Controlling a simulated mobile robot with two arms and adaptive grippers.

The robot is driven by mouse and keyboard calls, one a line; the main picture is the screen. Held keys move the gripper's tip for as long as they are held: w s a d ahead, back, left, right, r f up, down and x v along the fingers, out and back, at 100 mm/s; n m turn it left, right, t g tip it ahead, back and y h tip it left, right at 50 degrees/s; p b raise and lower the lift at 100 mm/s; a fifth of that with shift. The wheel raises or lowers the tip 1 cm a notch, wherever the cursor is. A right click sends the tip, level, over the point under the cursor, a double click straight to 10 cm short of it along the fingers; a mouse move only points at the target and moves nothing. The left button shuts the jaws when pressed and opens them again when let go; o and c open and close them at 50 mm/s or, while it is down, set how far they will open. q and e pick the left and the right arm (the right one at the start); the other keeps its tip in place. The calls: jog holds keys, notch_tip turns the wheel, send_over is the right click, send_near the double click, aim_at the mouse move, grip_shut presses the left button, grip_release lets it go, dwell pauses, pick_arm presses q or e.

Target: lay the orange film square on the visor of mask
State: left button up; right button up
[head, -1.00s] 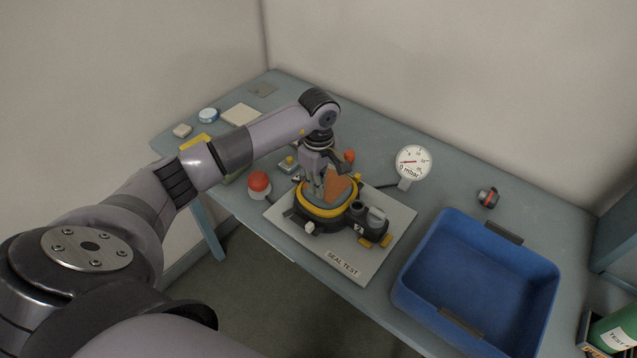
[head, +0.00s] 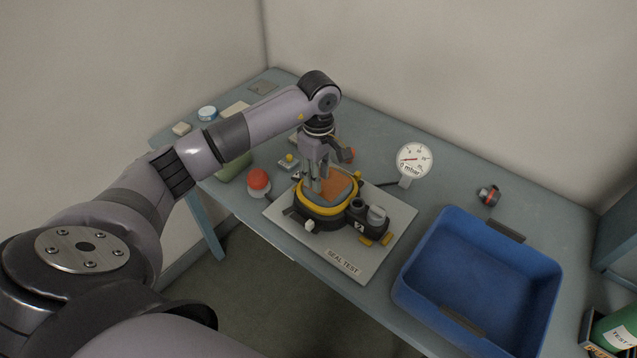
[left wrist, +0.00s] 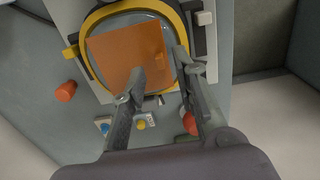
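The orange film square (head: 336,189) lies over the grey visor of the mask, inside its yellow rim (head: 318,211). In the left wrist view, the film (left wrist: 115,52) sits turned and off to the left, with bare visor on its right. One corner reaches the yellow rim (left wrist: 87,63). My left gripper (head: 317,186) points down at the mask. In the left wrist view its two fingers (left wrist: 160,62) stand apart, one over the film's edge, the other near the right rim. Whether a finger touches the film, I cannot tell. My right gripper is out of view.
The mask sits on a "SEAL TEST" board (head: 373,262). A round gauge (head: 413,160) stands behind it and a red button (head: 258,180) to its left. A blue crate (head: 480,275) is on the right. The table between gauge and crate is mostly clear.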

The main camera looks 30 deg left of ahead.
pick_arm(q)
notch_tip(320, 180, up, 9)
jog(key=b, duration=0.2)
jog(key=shift+r+b, duration=0.2)
jog(key=shift+b, duration=0.1)
